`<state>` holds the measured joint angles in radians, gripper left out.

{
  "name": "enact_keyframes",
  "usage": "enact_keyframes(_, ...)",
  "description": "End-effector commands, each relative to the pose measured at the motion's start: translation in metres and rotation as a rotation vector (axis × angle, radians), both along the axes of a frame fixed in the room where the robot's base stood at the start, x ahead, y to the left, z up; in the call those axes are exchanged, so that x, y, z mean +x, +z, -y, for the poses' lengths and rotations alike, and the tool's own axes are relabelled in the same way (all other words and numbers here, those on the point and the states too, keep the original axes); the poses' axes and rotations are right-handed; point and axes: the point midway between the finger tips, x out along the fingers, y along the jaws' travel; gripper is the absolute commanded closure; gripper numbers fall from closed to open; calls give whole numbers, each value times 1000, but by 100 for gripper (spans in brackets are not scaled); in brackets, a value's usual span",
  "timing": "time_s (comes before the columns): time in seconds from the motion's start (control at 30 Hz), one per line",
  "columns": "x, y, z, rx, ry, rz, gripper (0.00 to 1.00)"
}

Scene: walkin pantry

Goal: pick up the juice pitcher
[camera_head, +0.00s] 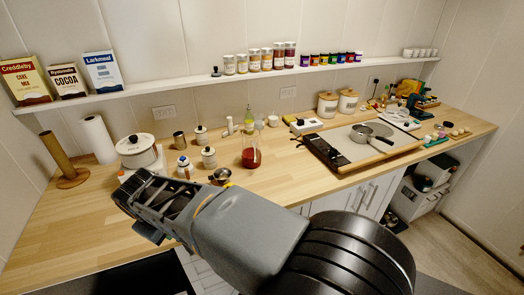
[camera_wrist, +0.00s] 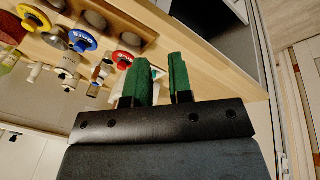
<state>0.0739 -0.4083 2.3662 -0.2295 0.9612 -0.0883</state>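The juice pitcher (camera_head: 251,157) is a clear vessel with red liquid in it. It stands upright on the wooden counter, near the middle of the head view. My gripper (camera_head: 130,190) is above the front left of the counter, well to the left of the pitcher and apart from it. In the wrist view my gripper (camera_wrist: 162,65) shows two green-padded fingers with a gap between them and nothing held. I cannot make out the pitcher in the wrist view.
A white lidded pot (camera_head: 137,152), a paper towel roll (camera_head: 99,139) and small canisters stand left of the pitcher. A small metal bowl (camera_head: 221,175) is close to its front left. A stove (camera_head: 350,146) with a saucepan (camera_head: 362,134) is to the right. A shelf (camera_head: 215,78) runs behind.

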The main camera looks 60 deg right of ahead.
Motion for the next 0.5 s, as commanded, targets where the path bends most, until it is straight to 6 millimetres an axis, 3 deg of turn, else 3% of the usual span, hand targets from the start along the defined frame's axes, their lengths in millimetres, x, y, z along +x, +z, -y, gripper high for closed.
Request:
enact_keyframes(0.1, 26, -1, 61, -196, 53, -177, 80)
enact_keyframes(0.3, 57, -10, 175, -485, 167, -519, 80)
enact_keyframes(0.5, 73, -27, 264, -668, 283, -817, 80)
